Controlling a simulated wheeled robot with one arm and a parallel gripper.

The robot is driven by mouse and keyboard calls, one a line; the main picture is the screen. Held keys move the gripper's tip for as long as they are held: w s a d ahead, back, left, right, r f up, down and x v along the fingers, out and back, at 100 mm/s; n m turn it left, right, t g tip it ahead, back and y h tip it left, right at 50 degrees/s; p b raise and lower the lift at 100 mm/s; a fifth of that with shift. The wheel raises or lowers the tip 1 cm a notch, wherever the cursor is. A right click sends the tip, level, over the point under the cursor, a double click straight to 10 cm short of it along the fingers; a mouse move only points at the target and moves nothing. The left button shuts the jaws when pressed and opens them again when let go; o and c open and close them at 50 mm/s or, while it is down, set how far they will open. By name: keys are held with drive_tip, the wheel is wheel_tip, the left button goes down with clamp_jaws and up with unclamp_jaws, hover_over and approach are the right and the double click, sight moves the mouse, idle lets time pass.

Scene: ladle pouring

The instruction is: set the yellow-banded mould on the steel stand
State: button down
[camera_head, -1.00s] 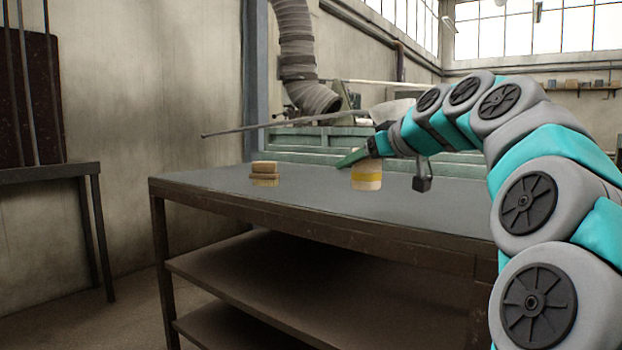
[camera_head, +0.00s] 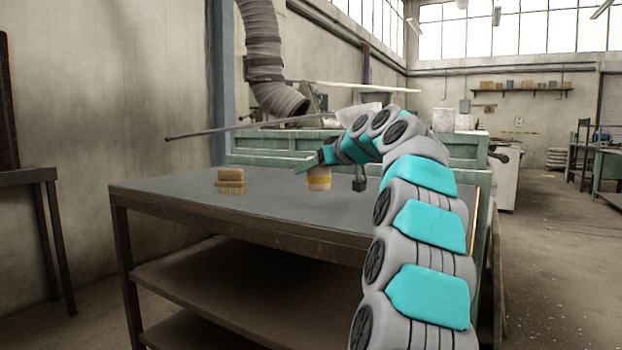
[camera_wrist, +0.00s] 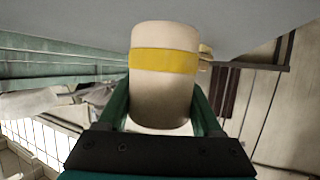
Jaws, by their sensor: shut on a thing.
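The yellow-banded mould (camera_head: 319,183), a pale cylinder with a yellow band, shows over the far part of a grey-topped table (camera_head: 270,212). My gripper (camera_head: 308,165) is shut on it near its top, coming from the right. In the wrist view the mould (camera_wrist: 163,85) sits between the two green fingers (camera_wrist: 163,112), and its band is in plain sight. I cannot tell whether its base touches the tabletop. I cannot tell for sure whether this table is the steel stand.
A tan brush-like block (camera_head: 230,181) stands on the table left of the mould. A long thin rod (camera_head: 250,125) stretches behind the table, near a green bench (camera_head: 265,143). A dark stand (camera_head: 38,176) is at far left. Floor on the right (camera_head: 550,260) is open.

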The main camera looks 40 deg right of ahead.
sight(329, 172)
drive_tip(key=shift+w+d+r, duration=0.15)
drive_tip(key=shift+w+d, duration=0.15)
drive_tip(key=shift+w, duration=0.1)
drive_tip(key=shift+w+d+f, duration=0.25)
drive_tip(key=shift+w+f, duration=0.05)
drive_tip(key=shift+w, duration=0.35)
drive_tip(key=shift+f, duration=1.65)
drive_tip(key=shift+c, duration=0.2)
unclamp_jaws()
drive_tip(key=shift+s, duration=0.15)
drive_tip(key=b+v, duration=0.1)
drive_tip(key=v, duration=1.1)
